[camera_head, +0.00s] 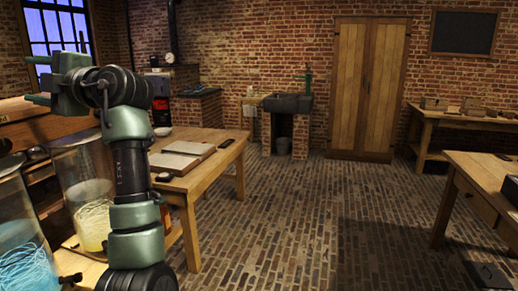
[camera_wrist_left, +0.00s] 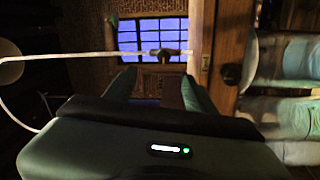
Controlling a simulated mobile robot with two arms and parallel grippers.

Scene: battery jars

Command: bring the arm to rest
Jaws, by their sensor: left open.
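My left arm (camera_head: 132,185) rises green and black in the head view, bent at the top so that its wrist points left. My left gripper (camera_head: 34,80) is raised in front of the window, its two green fingers apart with nothing between them. The same gripper (camera_wrist_left: 158,88) shows in the left wrist view, with the fingers spread and empty. It is above and clear of the glass jars. My right gripper is in neither view.
Glass jars stand at the left below my arm, one with yellow contents (camera_head: 92,225), one with blue strands (camera_head: 28,270). A wooden table (camera_head: 208,172) holds a book (camera_head: 182,157). The brick floor (camera_head: 300,220) in the middle is clear. Another table (camera_head: 478,172) stands at right.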

